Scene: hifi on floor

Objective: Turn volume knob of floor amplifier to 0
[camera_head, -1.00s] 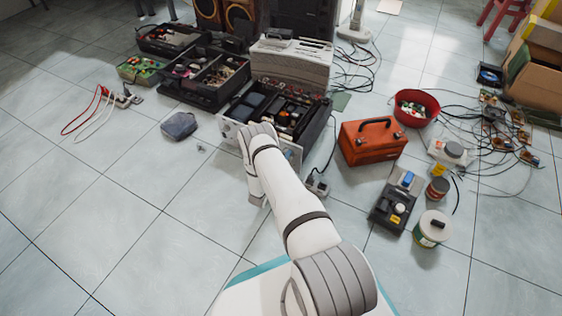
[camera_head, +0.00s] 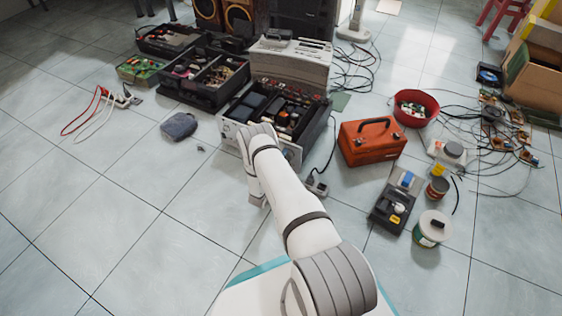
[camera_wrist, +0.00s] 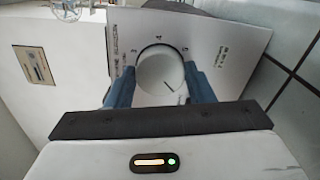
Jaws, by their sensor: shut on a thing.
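The floor amplifier (camera_head: 292,154) is an open dark case full of parts with a pale front panel, partly hidden behind my arm in the head view. In the wrist view its pale panel (camera_wrist: 228,38) carries a round white volume knob (camera_wrist: 158,66) with the figures 3, 4 and 5 around it. A short dark mark on the knob points to the lower right of the picture. My gripper (camera_wrist: 160,82) is shut on the knob, with one blue finger at each side. In the head view my fingers and the knob are hidden by the arm.
An orange toolbox (camera_head: 372,146) stands right of the amplifier, with a power strip (camera_head: 316,186) and its cable between them. A grey pouch (camera_head: 179,126) lies to the left. A black device (camera_head: 386,214) and a white tub (camera_head: 430,230) stand at the right.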

